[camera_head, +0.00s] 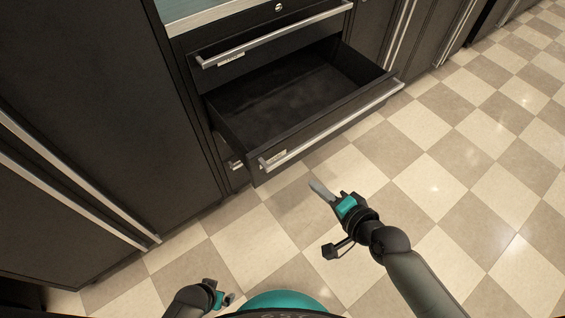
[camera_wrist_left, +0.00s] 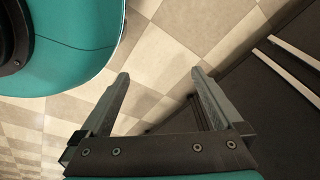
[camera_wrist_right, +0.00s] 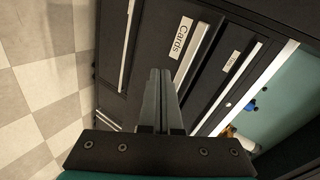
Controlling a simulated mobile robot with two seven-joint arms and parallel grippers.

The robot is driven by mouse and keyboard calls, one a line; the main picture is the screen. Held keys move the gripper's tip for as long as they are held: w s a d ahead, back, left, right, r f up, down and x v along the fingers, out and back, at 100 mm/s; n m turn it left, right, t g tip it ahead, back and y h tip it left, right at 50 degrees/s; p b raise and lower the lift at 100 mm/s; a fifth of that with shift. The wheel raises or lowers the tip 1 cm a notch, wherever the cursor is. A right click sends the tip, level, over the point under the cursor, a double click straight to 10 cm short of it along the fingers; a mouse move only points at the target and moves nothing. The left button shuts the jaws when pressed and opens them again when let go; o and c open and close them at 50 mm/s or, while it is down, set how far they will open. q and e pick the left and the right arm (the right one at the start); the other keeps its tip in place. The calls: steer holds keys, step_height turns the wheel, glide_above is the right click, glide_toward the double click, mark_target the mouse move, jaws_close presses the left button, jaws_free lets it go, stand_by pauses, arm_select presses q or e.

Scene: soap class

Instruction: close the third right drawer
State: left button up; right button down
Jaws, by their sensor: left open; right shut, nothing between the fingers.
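One drawer (camera_head: 330,124) of the dark cabinet stands pulled far out and is empty, with a long metal handle (camera_head: 340,124) across its front. In the right wrist view, a dark drawer front with a "Cards" label (camera_wrist_right: 186,37) and a metal handle lies beyond the fingertips. My right gripper (camera_head: 318,187) is shut and empty, in front of the open drawer and apart from its handle; its closed fingers show in the right wrist view (camera_wrist_right: 161,72). My left gripper (camera_head: 228,298) is low near my base, open and empty, with fingers spread in the left wrist view (camera_wrist_left: 158,75).
A drawer front with a handle (camera_head: 275,36) sits above the open drawer. Tall dark cabinet doors (camera_head: 90,120) stand at the left, and more doors stand at the right. The checkered floor (camera_head: 450,170) is clear at the right.

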steer(key=m+t+y+b, duration=0.1)
steer(key=m+y, duration=0.1)
glide_toward(274, 146)
steer(key=s+d, duration=0.2)
steer(key=s, duration=0.1)
steer(key=b+x, duration=0.1)
steer(key=x, duration=0.1)
steer(key=b+x, duration=0.1)
steer(key=x, duration=0.2)
steer(key=b+x, duration=0.1)
steer(key=x, duration=0.2)
steer(key=shift+w+a+r, duration=0.1)
steer(key=shift+w+r, duration=0.2)
steer(key=shift+w, duration=0.05)
arm_select(q)
steer(key=w+d+r, duration=0.2)
steer(key=w+r, duration=0.2)
steer(key=shift+w+d, duration=0.15)
steer(key=shift+d, duration=0.25)
arm_select(e)
steer(key=shift+x, duration=0.75)
steer(key=shift+w+r, duration=0.1)
